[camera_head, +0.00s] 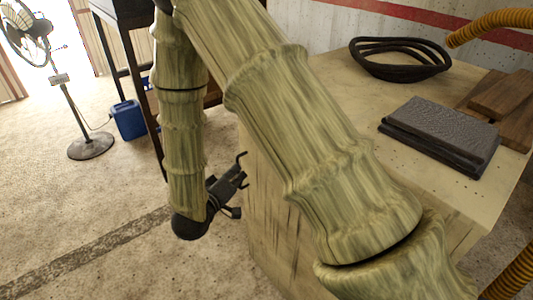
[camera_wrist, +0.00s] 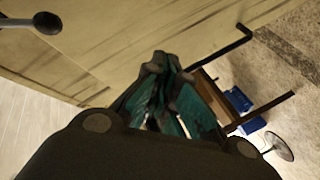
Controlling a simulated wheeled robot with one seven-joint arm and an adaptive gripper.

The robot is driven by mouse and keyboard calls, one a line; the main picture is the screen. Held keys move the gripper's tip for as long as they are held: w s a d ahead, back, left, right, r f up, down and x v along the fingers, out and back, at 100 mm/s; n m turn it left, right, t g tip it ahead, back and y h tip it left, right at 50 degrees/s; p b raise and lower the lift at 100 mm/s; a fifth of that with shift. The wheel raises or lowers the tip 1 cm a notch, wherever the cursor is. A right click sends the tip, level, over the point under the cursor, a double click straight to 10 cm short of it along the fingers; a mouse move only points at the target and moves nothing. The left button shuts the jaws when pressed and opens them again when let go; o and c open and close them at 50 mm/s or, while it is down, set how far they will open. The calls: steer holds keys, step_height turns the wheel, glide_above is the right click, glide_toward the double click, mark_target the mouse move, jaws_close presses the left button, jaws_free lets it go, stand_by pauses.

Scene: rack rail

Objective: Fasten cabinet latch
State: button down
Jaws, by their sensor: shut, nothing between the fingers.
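The pale wooden cabinet (camera_head: 275,225) stands right of my gripper in the head view, partly hidden behind my arm. Its wooden face also fills the upper part of the wrist view (camera_wrist: 110,50). In the wrist view a dark, round-ended lever (camera_wrist: 45,22) with a grey shaft stands out at the upper left; it may be the latch handle. I cannot tell its latch state. My gripper (camera_head: 238,182) is low beside the cabinet's left edge. In the wrist view its fingers (camera_wrist: 168,63) are together and empty, apart from the lever.
A black cable coil (camera_head: 400,58), dark folded cloth (camera_head: 440,130) and wooden blocks (camera_head: 505,100) lie on the cabinet top. A blue container (camera_head: 128,119) and standing fan (camera_head: 90,145) are at the left, near a dark-legged table. The floor at lower left is clear.

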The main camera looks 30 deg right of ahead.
steer(key=s+a+r+m+g+h+b, duration=0.25)
steer(key=r+g+h, duration=0.25)
steer(key=r, duration=0.7)
steer(key=s+d+f+p, duration=0.1)
steer(key=s+d+p, duration=0.1)
steer(key=d, duration=0.8)
steer(key=shift+p, duration=0.55)
steer(key=shift+s+p, duration=0.15)
steer(key=shift+p, duration=0.2)
